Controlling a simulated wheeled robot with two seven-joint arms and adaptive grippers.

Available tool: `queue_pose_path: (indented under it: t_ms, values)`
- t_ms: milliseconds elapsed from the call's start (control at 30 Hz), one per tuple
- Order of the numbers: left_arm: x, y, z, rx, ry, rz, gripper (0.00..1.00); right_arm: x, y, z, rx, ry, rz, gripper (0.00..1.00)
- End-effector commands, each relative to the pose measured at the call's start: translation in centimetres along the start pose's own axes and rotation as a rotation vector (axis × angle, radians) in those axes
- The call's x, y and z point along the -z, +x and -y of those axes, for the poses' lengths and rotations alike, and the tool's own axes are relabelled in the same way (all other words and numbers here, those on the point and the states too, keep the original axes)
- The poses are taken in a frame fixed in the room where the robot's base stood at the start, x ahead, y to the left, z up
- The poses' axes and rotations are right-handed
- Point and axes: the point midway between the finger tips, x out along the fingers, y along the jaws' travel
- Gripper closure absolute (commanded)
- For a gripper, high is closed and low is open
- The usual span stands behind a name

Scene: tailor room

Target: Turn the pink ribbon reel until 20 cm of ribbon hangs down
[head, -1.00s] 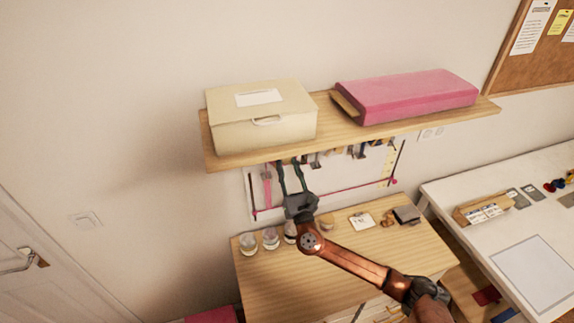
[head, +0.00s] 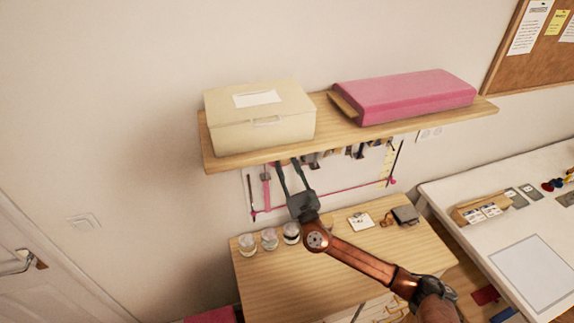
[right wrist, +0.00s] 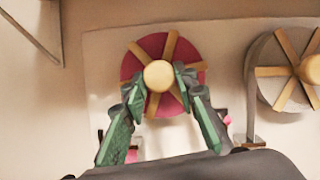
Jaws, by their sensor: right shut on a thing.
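The pink ribbon reel (right wrist: 187,98) shows in the right wrist view, with tan spokes and a round wooden knob (right wrist: 158,76) at its centre. My right gripper (right wrist: 158,84) has its green fingers on both sides of the knob, shut on it. In the head view my right gripper (head: 289,164) reaches up under the shelf, which hides the reel. A pink strip (head: 266,188) hangs just left of the fingers, but its upper end is hidden. I cannot read its length. My left gripper is not in view.
A second, pale reel (right wrist: 282,72) is at the right. The wooden shelf (head: 350,136) with a cream box (head: 230,130) and pink box (head: 415,93) is above the gripper. Below is a wooden worktop (head: 290,288) with several small jars (head: 270,239).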

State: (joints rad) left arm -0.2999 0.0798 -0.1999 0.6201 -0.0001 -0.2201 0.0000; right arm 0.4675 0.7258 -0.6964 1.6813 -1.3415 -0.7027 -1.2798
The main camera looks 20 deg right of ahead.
Motion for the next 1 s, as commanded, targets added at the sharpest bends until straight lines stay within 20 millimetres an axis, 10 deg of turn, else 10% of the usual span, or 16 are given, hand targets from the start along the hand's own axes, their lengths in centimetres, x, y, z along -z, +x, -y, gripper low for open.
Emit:
queue_pose_path:
  t_ms: [567, 1000]
  values:
    - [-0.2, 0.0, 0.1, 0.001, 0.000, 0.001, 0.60, 0.1, -0.2, 0.0, 0.000, 0.001, -0.001, 0.56]
    - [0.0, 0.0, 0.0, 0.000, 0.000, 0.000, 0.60, 0.2, -7.9, 0.0, 0.000, 0.001, -0.004, 0.56]
